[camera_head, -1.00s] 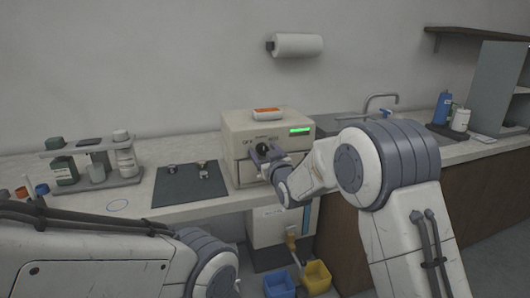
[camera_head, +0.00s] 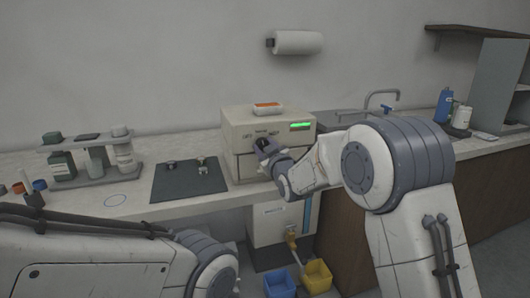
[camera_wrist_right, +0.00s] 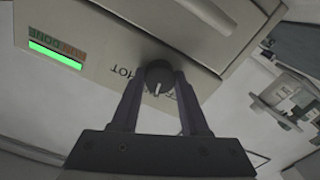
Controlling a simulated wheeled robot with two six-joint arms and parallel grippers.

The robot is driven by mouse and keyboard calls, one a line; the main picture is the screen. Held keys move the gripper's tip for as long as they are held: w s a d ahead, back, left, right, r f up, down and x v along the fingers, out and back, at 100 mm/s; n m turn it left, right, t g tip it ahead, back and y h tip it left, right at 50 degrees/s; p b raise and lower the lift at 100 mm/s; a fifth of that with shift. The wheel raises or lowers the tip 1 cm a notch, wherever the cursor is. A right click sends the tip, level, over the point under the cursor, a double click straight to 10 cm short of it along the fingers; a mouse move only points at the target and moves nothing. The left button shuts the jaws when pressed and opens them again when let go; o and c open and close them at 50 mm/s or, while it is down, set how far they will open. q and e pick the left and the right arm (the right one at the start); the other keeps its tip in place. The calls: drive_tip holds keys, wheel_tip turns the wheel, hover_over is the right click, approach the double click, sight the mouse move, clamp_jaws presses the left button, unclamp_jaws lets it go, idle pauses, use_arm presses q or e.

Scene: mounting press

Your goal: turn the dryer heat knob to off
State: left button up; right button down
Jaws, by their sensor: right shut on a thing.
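The dryer (camera_head: 247,171) is a beige box on the counter with a lit green bar on its front. Its dark round heat knob (camera_wrist_right: 158,76) shows in the right wrist view, with a white pointer mark on its lower side in that picture. The word HOT is left of the knob there; lettering to the right is partly covered by a finger. My right gripper (camera_head: 264,147) is at the upper front of the dryer. In the wrist view its two fingers (camera_wrist_right: 157,84) are shut on the knob's sides. My left arm shows at lower left; its gripper is out of view.
An orange-and-white item (camera_head: 267,108) lies on top of the dryer. A dark mat (camera_head: 188,182) with small metal pieces and a bottle rack (camera_head: 97,178) stand to the left. The sink faucet (camera_head: 381,99) is to the right. Blue (camera_head: 280,285) and yellow (camera_head: 317,276) bins are below.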

drive_tip(key=n+b, duration=0.2)
drive_tip(key=n, duration=0.1)
drive_tip(key=n+b, duration=0.1)
drive_tip(key=shift+f+n, duration=0.25)
drive_tip(key=shift+n, duration=0.05)
drive_tip(key=shift+r+n+b, duration=0.1)
drive_tip(key=shift+n+b, duration=1.45)
drive_tip(key=shift+n, duration=0.45)
drive_tip(key=shift+c, duration=2)
unclamp_jaws()
drive_tip(key=shift+r, duration=0.1)
drive_tip(key=v, duration=1)
drive_tip(key=shift+s+b, duration=0.25)
drive_tip(key=shift+b, duration=0.05)
